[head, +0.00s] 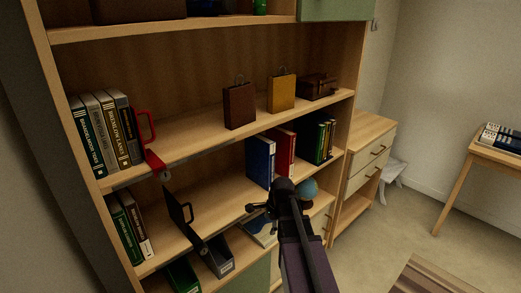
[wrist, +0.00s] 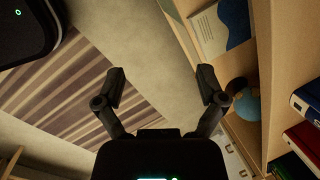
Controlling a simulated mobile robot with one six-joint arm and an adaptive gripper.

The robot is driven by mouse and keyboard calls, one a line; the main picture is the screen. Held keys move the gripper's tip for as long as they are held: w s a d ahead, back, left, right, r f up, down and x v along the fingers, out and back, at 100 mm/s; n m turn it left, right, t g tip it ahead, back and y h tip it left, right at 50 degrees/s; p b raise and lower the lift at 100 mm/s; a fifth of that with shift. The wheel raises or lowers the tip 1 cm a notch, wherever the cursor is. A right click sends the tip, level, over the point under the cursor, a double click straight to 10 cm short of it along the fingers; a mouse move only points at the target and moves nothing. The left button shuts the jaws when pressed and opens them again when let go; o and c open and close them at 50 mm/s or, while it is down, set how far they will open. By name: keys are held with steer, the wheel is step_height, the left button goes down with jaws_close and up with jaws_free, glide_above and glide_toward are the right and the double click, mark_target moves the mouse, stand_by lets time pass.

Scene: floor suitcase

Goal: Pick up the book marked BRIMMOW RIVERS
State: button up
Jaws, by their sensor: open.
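No spine can be read surely as BRIMMOW RIVERS. In the head view, several upright books stand at the left of the middle shelf: a dark green one (head: 87,137), a grey one (head: 102,130) and a black one (head: 128,127) among them, with small, partly legible titles. A green book (head: 128,227) and others stand on the shelf below. A blue binder (head: 261,160) and a red one (head: 282,149) stand further right; the blue binder also shows in the wrist view (wrist: 306,97). My gripper (head: 260,210) is open and empty in front of the lower shelves, its fingers apart in the wrist view (wrist: 161,75).
A red bookend (head: 148,138) and a black bookend (head: 179,207) stand beside the books. A blue globe (head: 308,188) is close to my arm. More books (head: 500,137) lie on a table at right. A striped rug (wrist: 85,90) lies on open floor.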

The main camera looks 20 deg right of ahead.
steer(key=w+d+r+m+t+p, duration=0.1)
steer(key=d+r+m+p, duration=0.5)
steer(key=r+p, duration=0.1)
steer(key=w+d+r+m+t+p, duration=0.1)
steer(key=w+d+r+m+p, duration=0.1)
steer(key=d+r+m+p, duration=0.4)
step_height(320, 180, up, 4)
steer(key=shift+w+d+r+m+p, duration=0.1)
steer(key=shift+w+d+m+p, duration=0.2)
steer(key=shift+p, duration=0.6)
steer(key=w+a, duration=0.3)
steer(key=w, duration=0.5)
